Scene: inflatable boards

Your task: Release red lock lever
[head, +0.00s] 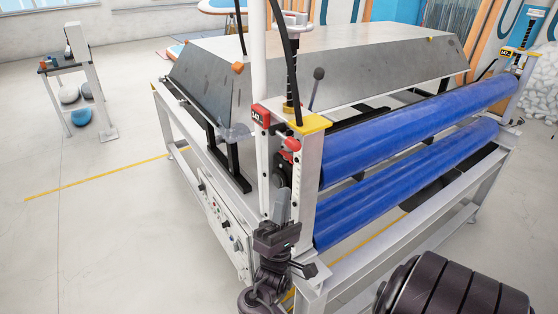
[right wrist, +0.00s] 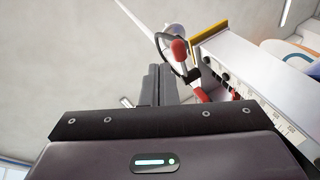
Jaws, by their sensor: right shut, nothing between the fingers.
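A machine with blue rollers fills the middle of the head view. On its near post are a red lever with a rounded end (head: 292,144) and a red block (head: 260,115) with a numbered label. In the right wrist view, a red knob (right wrist: 180,50) sits by a dark curved handle, and a second red piece (right wrist: 202,95) is lower down. I cannot tell which is the lock lever. My right gripper (head: 281,200) points up, below the red lever and apart from it. Its fingers (right wrist: 157,75) are shut and empty, left of the red parts. My left gripper is not visible.
The white post with a yellow cap (head: 310,125) stands close to my right gripper. A control panel (head: 222,232) is on the machine's side. Blue rollers (head: 415,125) extend right. A black-knobbed lever (head: 318,76) stands behind the post.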

